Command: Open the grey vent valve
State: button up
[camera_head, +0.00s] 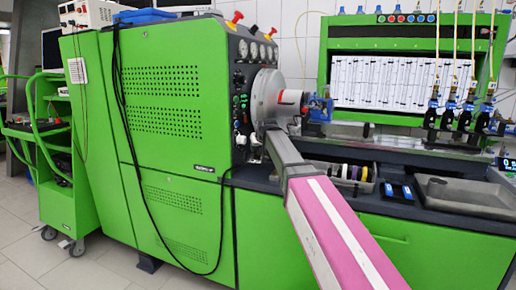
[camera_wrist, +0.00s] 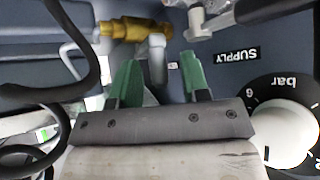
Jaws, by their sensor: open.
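My gripper (camera_wrist: 160,82) is open in the wrist view, its two green fingers apart and pointing at the panel. A brass valve body (camera_wrist: 133,29) lies just beyond the fingertips. A grey lever (camera_wrist: 157,52) hangs from it, in the gap between the fingers; this looks like the grey vent valve. Its lower end is hidden behind the gripper, and I cannot tell whether a finger touches it. A second light-grey fitting (camera_wrist: 204,18) sits above the right finger. In the head view my arm reaches to the bench's control panel; gripper and valve cannot be made out there.
A thick black hose (camera_wrist: 72,60) loops at the left. In the head view, the green testbench (camera_head: 175,100) stands ahead, with a grey tray (camera_head: 465,195) at right.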

grip_shut()
jog(key=shift+d, duration=0.1)
dwell(0.3)
jog(key=shift+w+d+n+g+y, duration=0.25)
jog(key=shift+d+n+g+y, duration=0.6)
jog(key=shift+n, duration=0.7)
jog(key=shift+w+d+n+g+y, duration=0.2)
jog(key=shift+d+n+g+y, duration=0.55)
jog(key=shift+n, duration=0.75)
jog(key=shift+w+d+n+g+y, duration=0.25)
jog(key=shift+d+n+g+y, duration=0.6)
jog(key=shift+n, duration=0.7)
jog(key=shift+f, duration=0.1)
grip_release()
jog(key=shift+a, duration=0.1)
